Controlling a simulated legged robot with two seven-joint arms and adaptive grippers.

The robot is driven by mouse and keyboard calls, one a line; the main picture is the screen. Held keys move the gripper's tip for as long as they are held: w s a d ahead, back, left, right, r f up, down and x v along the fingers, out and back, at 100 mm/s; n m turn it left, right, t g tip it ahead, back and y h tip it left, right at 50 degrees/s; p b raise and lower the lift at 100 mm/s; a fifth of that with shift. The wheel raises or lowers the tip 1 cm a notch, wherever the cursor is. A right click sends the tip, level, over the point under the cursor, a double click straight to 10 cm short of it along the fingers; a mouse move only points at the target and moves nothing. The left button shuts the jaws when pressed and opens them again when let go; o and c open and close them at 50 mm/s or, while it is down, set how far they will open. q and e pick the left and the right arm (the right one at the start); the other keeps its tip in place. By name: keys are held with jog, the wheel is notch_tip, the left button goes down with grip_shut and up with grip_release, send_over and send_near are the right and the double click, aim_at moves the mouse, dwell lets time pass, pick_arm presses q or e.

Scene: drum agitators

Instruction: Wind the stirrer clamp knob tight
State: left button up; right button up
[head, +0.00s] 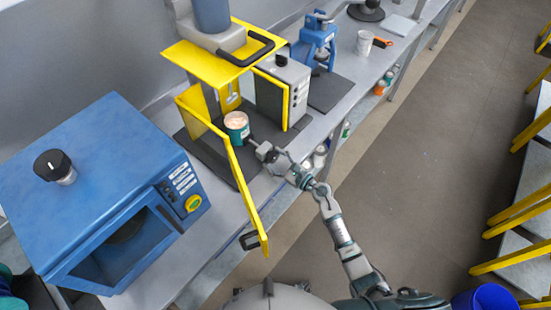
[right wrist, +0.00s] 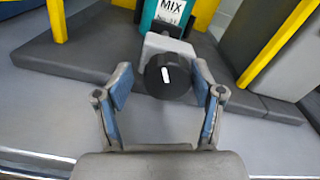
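The clamp knob (right wrist: 167,76) is black and round with a white mark that stands nearly upright, in the right wrist view. It sits on the front of a grey clamp block (right wrist: 160,42), before a teal can (right wrist: 171,12) labelled MIX. In the head view the teal can (head: 237,124) stands on a dark base under the yellow frame. My right gripper (right wrist: 162,82) is open, with its two blue-padded fingers on either side of the knob and a gap on each side. In the head view the right gripper (head: 262,150) reaches the front of the can and largely hides the knob. I cannot see my left gripper.
A yellow guard panel (head: 238,170) stands open just left of my right gripper. A blue oven-like box (head: 95,165) fills the bench at left. A grey control box (head: 282,90) stands right of the can.

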jog(key=shift+a+r, duration=0.2)
jog(key=shift+r, duration=0.05)
jog(key=shift+c, duration=1.2)
jog(key=shift+d, duration=0.3)
jog(key=shift+c, duration=0.4)
jog(key=shift+w+d, duration=0.15)
jog(key=shift+d, duration=0.2)
jog(key=shift+c, duration=1.3)
jog(key=shift+w+d+f, duration=0.1)
jog(key=shift+d, duration=0.15)
jog(key=shift+a, duration=0.25)
jog(key=shift+a+m+p, duration=0.15)
jog(key=shift+m+p, duration=0.15)
jog(key=shift+m, duration=0.2)
jog(key=m, duration=0.1)
jog(key=m+p, duration=0.1)
jog(key=shift+d+m, duration=0.25)
jog(key=shift+m, duration=0.15)
jog(key=shift+a+m+p, duration=0.1)
jog(key=shift+m+p, duration=0.35)
jog(key=shift+m, duration=0.45)
pick_arm(q)
notch_tip(320, 180, up, 3)
jog(key=shift+w+f, duration=0.1)
pick_arm(e)
jog(key=shift+f+m, duration=0.1)
jog(key=shift+m, duration=0.5)
